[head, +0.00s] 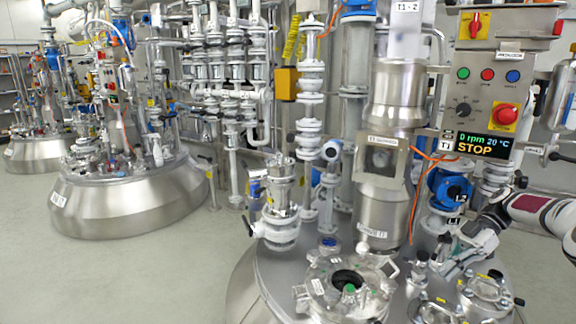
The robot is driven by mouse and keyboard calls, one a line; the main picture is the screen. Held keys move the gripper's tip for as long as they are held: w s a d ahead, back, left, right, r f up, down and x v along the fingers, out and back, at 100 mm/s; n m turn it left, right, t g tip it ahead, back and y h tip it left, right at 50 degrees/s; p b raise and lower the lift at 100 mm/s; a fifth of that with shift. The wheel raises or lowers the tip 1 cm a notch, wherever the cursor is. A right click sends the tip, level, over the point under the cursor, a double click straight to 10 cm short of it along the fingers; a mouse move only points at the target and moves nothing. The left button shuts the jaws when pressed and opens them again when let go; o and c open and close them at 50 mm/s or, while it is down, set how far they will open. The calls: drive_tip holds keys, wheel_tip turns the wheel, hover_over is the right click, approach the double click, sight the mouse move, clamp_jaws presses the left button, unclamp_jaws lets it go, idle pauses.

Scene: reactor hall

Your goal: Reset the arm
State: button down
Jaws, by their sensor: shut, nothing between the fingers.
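My arm comes in from the right edge in the head view. My gripper (442,272) is shut with nothing held. It points down and left, low over the lid of the near reactor (275,262), close to the small flanged ports on the lid's right side. I cannot tell whether the fingertips touch a fitting there. A blue valve labelled L2 (450,188) stands just above and behind my gripper, with an L1 label below it.
A control box (495,75) with buttons, a red stop knob (506,115) and a display reading "0 rpm 20 °C STOP" stands above my arm. An open round port (347,284) lies left of my gripper. The floor (140,275) at left is clear.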

drive_tip(key=s+a+r+m+g+h, duration=0.1)
drive_tip(key=s+a+r+m+h, duration=0.35)
drive_tip(key=a+r, duration=0.7)
drive_tip(key=s+a+r+m+h, duration=0.4)
drive_tip(key=s+a+r, duration=0.2)
drive_tip(key=s+r, duration=0.25)
drive_tip(key=s+a+r+m+t+h, duration=0.1)
drive_tip(key=s+a+m, duration=0.15)
drive_tip(key=s, duration=0.55)
drive_tip(key=s+a+r+m+t+h, duration=0.1)
drive_tip(key=s+m+t, duration=0.15)
drive_tip(key=s, duration=0.55)
drive_tip(key=s+f+m+t, duration=0.2)
drive_tip(key=s+f+m, duration=0.35)
drive_tip(key=s, duration=0.65)
wheel_tip(320, 180, up, 27)
drive_tip(key=t+p, duration=0.3)
drive_tip(key=p, duration=2.2)
drive_tip(key=shift+d, duration=0.4)
